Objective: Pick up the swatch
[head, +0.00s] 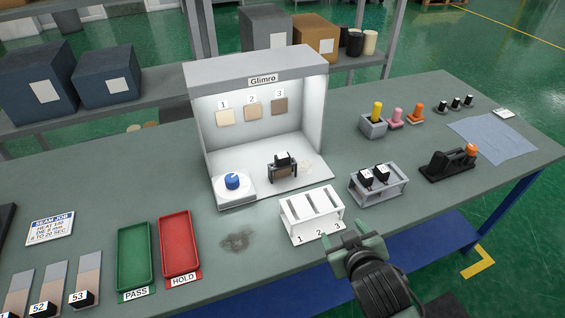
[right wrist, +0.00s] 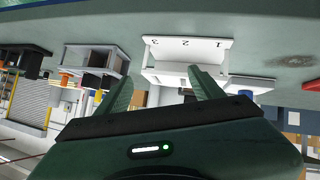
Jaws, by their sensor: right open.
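Several two-tone swatch cards lie at the lower left of the head view, each with a black clip-like block; one is labelled 53 (head: 88,275) and one 52 (head: 47,288). Three plain colour tiles, a cream one (head: 224,118), a tan one (head: 252,111) and a brown one (head: 280,105), are on the back wall of the lit booth (head: 257,75). I cannot tell which is the task's swatch. My right gripper (head: 354,246) is open and empty, just in front of the white slotted rack marked 1, 2, 3 (head: 315,230). In the right wrist view its fingers (right wrist: 162,92) point towards the rack (right wrist: 188,48). My left gripper is out of view.
A green PASS tray (head: 134,284) and a red HOLD tray (head: 180,267) lie left of the rack. A grey rack with black blocks (head: 379,196) stands right of it. The booth holds a blue knob (head: 232,181) and a small black stand (head: 283,171). Bare table surrounds a dark smudge (head: 237,240).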

